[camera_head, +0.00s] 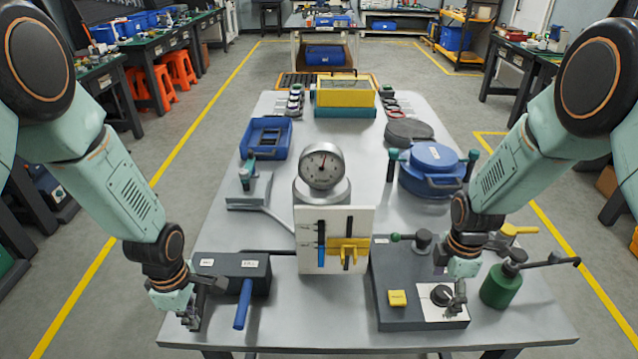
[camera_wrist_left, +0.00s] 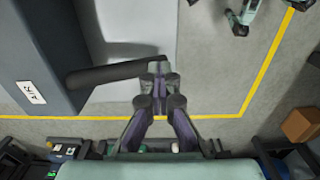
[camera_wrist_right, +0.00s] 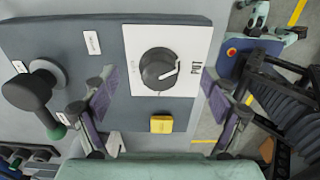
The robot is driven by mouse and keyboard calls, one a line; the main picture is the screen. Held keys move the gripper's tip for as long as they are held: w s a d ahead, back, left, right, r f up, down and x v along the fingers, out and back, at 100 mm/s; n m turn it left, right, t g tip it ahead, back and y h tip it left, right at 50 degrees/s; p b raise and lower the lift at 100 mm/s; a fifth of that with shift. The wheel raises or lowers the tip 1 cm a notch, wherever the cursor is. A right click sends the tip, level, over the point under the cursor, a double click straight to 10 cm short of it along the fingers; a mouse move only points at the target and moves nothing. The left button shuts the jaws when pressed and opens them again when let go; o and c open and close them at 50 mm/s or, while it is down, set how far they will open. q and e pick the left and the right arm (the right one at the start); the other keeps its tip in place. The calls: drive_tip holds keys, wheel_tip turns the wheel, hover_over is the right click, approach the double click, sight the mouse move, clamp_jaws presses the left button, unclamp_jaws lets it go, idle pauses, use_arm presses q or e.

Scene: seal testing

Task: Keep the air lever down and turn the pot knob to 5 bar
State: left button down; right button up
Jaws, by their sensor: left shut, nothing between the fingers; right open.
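The grey box (camera_head: 232,270) at the front left carries a blue lever (camera_head: 242,304) and labels. In the left wrist view a dark lever (camera_wrist_left: 112,74) sticks out beside the AIR label. My left gripper (camera_wrist_left: 160,76) is shut and empty at that lever's free end; contact is unclear. It also shows in the head view (camera_head: 192,318). The black pot knob (camera_wrist_right: 157,69) sits on a white plate marked POT, its white pointer line toward the right. My right gripper (camera_wrist_right: 158,92) is open, with its fingers on either side of the knob, apart from it. The round gauge (camera_head: 322,166) has a thin needle pointing roughly up.
The pot panel (camera_head: 388,311) also carries a yellow button (camera_head: 397,298) and a dark lever with a green tip (camera_head: 395,237). A green bottle (camera_head: 500,287) stands right of it. A white board (camera_head: 306,262) stands between the boxes. A blue lidded vessel (camera_head: 432,168) is behind.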

idle(0.5)
drive_tip(key=n, duration=0.7)
drive_tip(key=shift+n, duration=0.4)
drive_tip(key=shift+c, duration=0.2)
drive_tip(key=c, duration=1.5)
drive_tip(key=m, duration=1.4)
drive_tip(key=shift+m, duration=0.3)
drive_tip(key=o, duration=1.5)
